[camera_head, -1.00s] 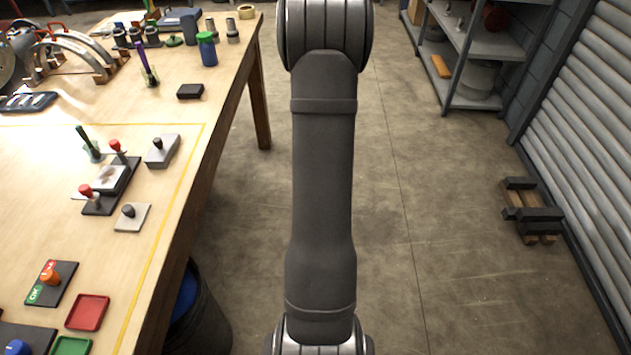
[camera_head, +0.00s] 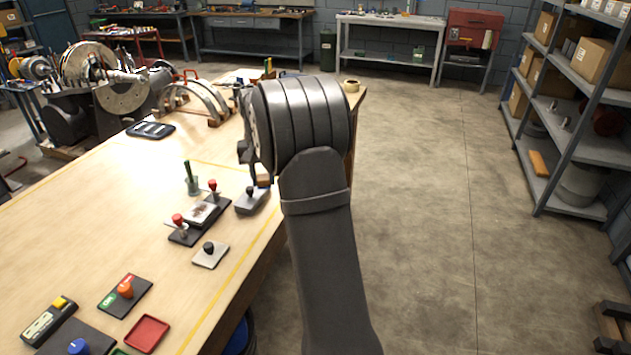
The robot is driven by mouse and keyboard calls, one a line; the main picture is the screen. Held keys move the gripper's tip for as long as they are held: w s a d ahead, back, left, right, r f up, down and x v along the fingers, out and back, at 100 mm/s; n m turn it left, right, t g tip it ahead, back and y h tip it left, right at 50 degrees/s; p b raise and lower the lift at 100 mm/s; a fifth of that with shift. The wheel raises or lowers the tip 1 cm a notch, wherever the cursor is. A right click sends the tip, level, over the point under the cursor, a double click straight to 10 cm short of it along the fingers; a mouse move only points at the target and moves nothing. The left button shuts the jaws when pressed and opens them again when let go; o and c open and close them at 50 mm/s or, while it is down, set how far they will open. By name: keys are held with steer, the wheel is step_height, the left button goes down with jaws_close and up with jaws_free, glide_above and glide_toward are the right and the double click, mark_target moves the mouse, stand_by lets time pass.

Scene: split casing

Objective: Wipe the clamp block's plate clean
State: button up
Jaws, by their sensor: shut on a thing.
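The clamp block (camera_head: 186,237) is a dark base on the bench with two red-knobbed clamps (camera_head: 178,221), one at each end. Its pale plate (camera_head: 196,219) lies between the clamps and bears a brownish smear. My gripper is not visible; my thick dark arm covers the area at right, beyond the clamp block. A small bit of orange and blue shows beneath the arm's joint, too small to identify.
A grey block with a black knob (camera_head: 249,201) and a pale plate with a black knob (camera_head: 210,255) flank the clamp block. A red tray (camera_head: 148,334) is in front. Open bench lies left.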

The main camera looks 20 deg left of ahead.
mark_target(209, 217)
steer(key=s+a+r+n, duration=0.2)
steer(key=s+a+n, duration=0.1)
steer(key=s+a, duration=0.8)
steer(key=shift+w+a+f, duration=0.2)
steer(key=shift+f, duration=0.95)
steer(key=shift+w+a+f, duration=0.15)
steer(key=shift+w+f, duration=0.1)
steer(key=shift+f, duration=0.85)
steer(key=shift+w+a+f, duration=0.2)
steer(key=shift+f, duration=0.95)
steer(key=shift+a+f, duration=0.2)
steer(key=shift+a, duration=0.1)
steer(key=shift+c, duration=0.3)
steer(key=shift+a+f, duration=0.2)
steer(key=shift+a, duration=2.9)
steer(key=shift+d, duration=3.1)
steer(key=shift+s+d, duration=0.3)
steer(key=shift+s, duration=0.2)
steer(key=shift+s+a+f, duration=0.1)
steer(key=shift+s+a, duration=0.05)
steer(key=shift+s, duration=0.05)
steer(key=shift+w+a, duration=0.1)
steer(key=shift+a, duration=3.3)
steer(key=shift+d, duration=3.6)
step_height(209, 217, up, 8)
